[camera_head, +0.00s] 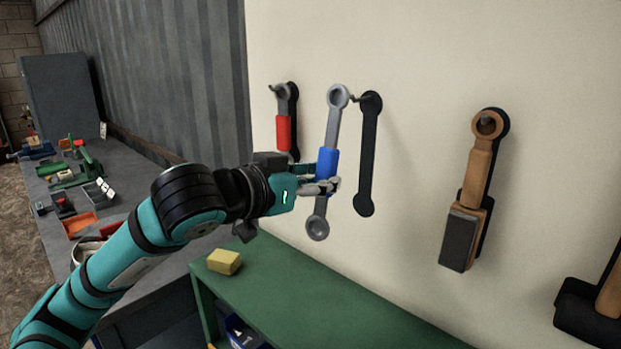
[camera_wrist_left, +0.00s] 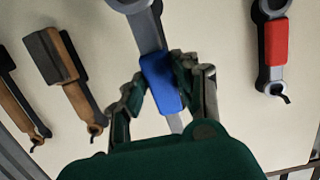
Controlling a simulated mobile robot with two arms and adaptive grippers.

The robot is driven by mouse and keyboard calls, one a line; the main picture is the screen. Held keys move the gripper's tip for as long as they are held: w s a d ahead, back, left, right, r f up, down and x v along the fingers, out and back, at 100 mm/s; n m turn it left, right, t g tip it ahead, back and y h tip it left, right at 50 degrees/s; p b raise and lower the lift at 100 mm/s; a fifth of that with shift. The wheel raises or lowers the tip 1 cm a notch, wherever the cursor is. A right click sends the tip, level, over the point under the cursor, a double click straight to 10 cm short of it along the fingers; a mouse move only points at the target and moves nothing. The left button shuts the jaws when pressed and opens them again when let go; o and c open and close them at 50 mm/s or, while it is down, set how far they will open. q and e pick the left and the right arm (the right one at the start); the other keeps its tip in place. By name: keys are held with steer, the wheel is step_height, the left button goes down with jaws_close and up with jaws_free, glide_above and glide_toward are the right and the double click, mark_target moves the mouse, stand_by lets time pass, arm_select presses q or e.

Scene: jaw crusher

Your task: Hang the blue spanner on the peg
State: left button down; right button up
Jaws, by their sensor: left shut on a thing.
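The blue spanner (camera_head: 327,163) has grey ring ends and a blue grip, and hangs near upright in my left gripper (camera_head: 322,182). The gripper is shut on its blue grip, which also shows in the left wrist view (camera_wrist_left: 162,84) between the fingers (camera_wrist_left: 160,95). The spanner's upper ring is just left of the peg (camera_head: 358,98), at about the peg's height in the head view; I cannot tell the depth gap. A black spanner-shaped outline (camera_head: 368,160) lies on the wall below the peg, uncovered. My right gripper is not in view.
A red-gripped spanner (camera_head: 284,130) hangs left of the held one, partly behind my gripper. A wooden-handled tool (camera_head: 474,190) hangs to the right. Below are a green bench (camera_head: 330,300) with a yellow block (camera_head: 224,261) and a grey worktop (camera_head: 150,190) with several tools.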

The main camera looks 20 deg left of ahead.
arm_select(q)
steer(key=shift+r+p+x, duration=0.25)
steer(key=shift+p+x, duration=0.25)
steer(key=shift+x, duration=0.8)
steer(key=shift+f+b+x, duration=0.15)
steer(key=shift+b+x, duration=0.15)
steer(key=shift+x, duration=0.7)
steer(key=shift+f+b+x, duration=0.15)
steer(key=shift+b+x, duration=0.1)
steer(key=shift+x, duration=0.8)
